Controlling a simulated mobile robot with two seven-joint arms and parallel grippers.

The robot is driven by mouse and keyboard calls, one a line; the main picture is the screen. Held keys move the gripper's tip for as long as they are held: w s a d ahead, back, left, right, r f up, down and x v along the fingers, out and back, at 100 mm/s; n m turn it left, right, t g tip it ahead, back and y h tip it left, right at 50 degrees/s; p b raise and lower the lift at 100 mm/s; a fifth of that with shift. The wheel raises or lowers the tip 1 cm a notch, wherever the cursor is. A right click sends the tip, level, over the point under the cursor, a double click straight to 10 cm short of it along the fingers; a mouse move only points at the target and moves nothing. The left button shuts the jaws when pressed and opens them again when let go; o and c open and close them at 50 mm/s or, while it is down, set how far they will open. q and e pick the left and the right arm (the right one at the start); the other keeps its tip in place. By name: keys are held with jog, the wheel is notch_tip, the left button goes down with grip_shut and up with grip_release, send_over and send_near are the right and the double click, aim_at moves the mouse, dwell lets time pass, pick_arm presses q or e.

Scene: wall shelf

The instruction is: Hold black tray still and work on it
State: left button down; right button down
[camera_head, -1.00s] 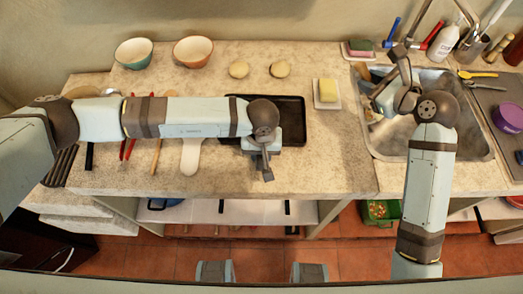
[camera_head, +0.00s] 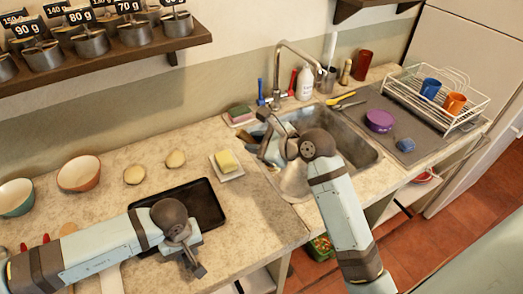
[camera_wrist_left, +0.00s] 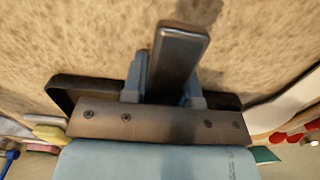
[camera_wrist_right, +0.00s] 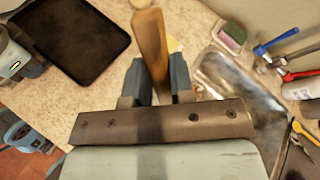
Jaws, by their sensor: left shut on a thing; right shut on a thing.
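The black tray (camera_head: 203,198) lies flat on the counter, partly under my left arm; the right wrist view shows its bare inside (camera_wrist_right: 75,42). My left gripper (camera_head: 192,262) is at the tray's near edge, shut on a dark grey bar (camera_wrist_left: 182,45). I cannot tell whether the bar is part of the tray or a separate tool. Tray edges show behind the fingers in the left wrist view. My right gripper (camera_head: 268,138) is at the sink's left side, apart from the tray. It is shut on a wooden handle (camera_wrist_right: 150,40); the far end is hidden.
The sink (camera_head: 350,150) lies right of the tray. A yellow sponge on a white dish (camera_head: 228,172) lies between them. A dish rack (camera_head: 437,96) stands far right. A shelf with metal cups (camera_head: 110,50) hangs above.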

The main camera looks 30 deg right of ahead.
jog(key=w+a+r+n+g+y, duration=0.2)
jog(key=a+g+y, duration=0.2)
jog(key=a, duration=1.3)
jog(key=w+a+r+n+g+y, duration=0.2)
jog(key=a+g+y, duration=0.25)
jog(key=a, duration=1.35)
jog(key=shift+h, duration=0.55)
jog(key=shift+d+f, duration=0.15)
jog(key=shift+f, duration=0.9)
jog(key=shift+d+f, duration=0.15)
jog(key=shift+f, duration=0.9)
